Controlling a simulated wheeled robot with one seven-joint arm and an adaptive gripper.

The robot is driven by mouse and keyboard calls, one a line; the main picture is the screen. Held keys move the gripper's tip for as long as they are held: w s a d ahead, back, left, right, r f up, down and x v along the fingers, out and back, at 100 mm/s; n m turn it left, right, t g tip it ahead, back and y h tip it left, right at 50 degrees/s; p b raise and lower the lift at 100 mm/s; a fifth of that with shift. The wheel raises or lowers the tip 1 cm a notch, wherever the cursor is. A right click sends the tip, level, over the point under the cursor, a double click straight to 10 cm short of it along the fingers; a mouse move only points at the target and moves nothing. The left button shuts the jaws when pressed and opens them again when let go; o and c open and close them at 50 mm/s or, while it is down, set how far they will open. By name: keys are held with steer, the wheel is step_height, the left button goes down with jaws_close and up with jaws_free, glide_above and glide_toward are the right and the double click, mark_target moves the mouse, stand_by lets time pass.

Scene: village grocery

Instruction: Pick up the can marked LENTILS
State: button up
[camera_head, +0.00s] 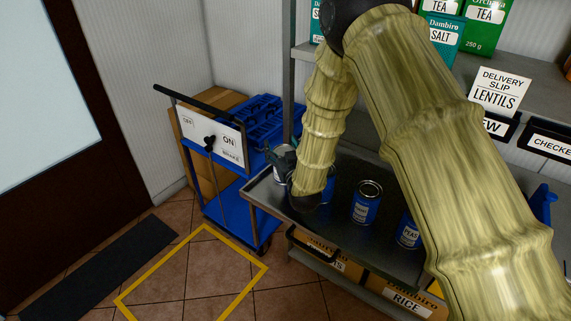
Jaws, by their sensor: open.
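Several cans stand on a grey metal tray shelf (262,190). One blue can (367,205) has a white label too small to read. Another blue can (408,232) to its right reads PEAS. A blue can (329,188) is mostly hidden behind my arm. A further can (281,174) stands at the left end, partly covered by my gripper (284,159). I cannot read LENTILS on any can. My gripper is open at that left-end can, small and partly hidden by my wrist; whether they touch is unclear.
A delivery slip (500,90) reading LENTILS stands on the upper shelf, by TEA and SALT packages. A blue trolley (226,205) with an ON/OFF brake panel stands left of the tray. Boxes, one marked RICE (407,300), sit below. Yellow-outlined floor (190,275) is clear.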

steer(key=shift+c, duration=0.3)
steer(key=c, duration=1.1)
steer(key=shift+r, duration=0.1)
